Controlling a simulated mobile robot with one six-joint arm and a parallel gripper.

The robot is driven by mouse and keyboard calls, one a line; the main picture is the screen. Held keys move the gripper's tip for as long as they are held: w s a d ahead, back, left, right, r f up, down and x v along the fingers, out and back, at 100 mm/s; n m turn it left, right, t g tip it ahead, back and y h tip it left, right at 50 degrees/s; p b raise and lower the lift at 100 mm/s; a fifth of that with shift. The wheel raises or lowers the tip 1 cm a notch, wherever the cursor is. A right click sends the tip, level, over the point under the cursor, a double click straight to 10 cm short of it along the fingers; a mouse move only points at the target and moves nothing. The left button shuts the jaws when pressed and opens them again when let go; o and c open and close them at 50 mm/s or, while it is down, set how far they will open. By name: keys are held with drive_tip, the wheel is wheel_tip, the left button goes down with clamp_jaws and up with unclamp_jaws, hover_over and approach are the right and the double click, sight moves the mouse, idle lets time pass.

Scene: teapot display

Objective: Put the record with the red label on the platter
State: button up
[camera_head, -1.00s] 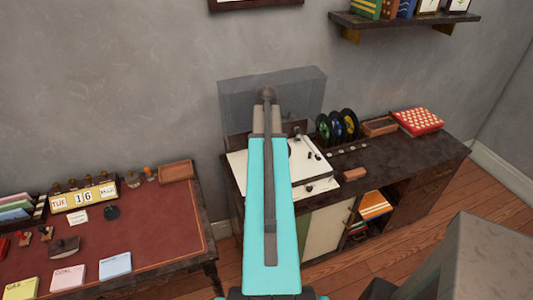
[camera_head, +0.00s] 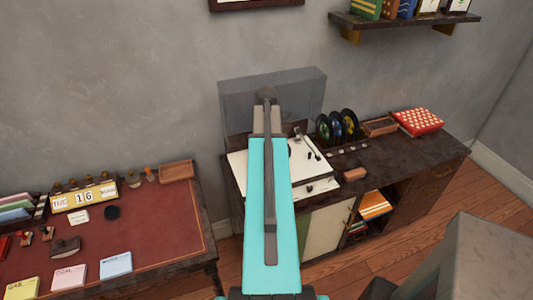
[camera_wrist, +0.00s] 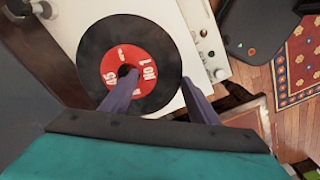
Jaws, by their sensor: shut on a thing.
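The record with the red label (camera_wrist: 95,50) fills much of the wrist view, its face toward the camera, over the white turntable deck (camera_wrist: 191,40). My gripper (camera_wrist: 158,82) is shut on this record. One finger lies over the label by the centre hole and the other is at the right rim. I cannot tell the record's height above the deck. The platter is not clearly visible; the record covers that part of the deck. In the head view the turntable (camera_head: 318,170) stands on the cabinet, and my arm hides the gripper and the record.
Several other records (camera_head: 337,127) stand in a rack right of the turntable. A raised clear lid (camera_head: 305,88) is behind the deck. The tonearm (camera_head: 308,146) is at the deck's right. A wooden box (camera_head: 380,126) and a red patterned box (camera_head: 418,121) stand farther right.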

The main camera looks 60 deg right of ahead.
idle(0.3)
drive_tip(key=o, duration=1.2)
drive_tip(key=shift+o, duration=0.2)
drive_tip(key=shift+r, duration=0.1)
wheel_tip(320, 180, up, 14)
drive_tip(key=b, duration=0.3)
drive_tip(key=shift+f, duration=0.2)
drive_tip(key=shift+r, duration=0.1)
idle(0.6)
wheel_tip(320, 180, up, 9)
drive_tip(key=p, duration=0.8)
drive_tip(key=shift+p, duration=0.3)
drive_tip(key=shift+r+p, duration=0.4)
drive_tip(key=shift+p, duration=0.05)
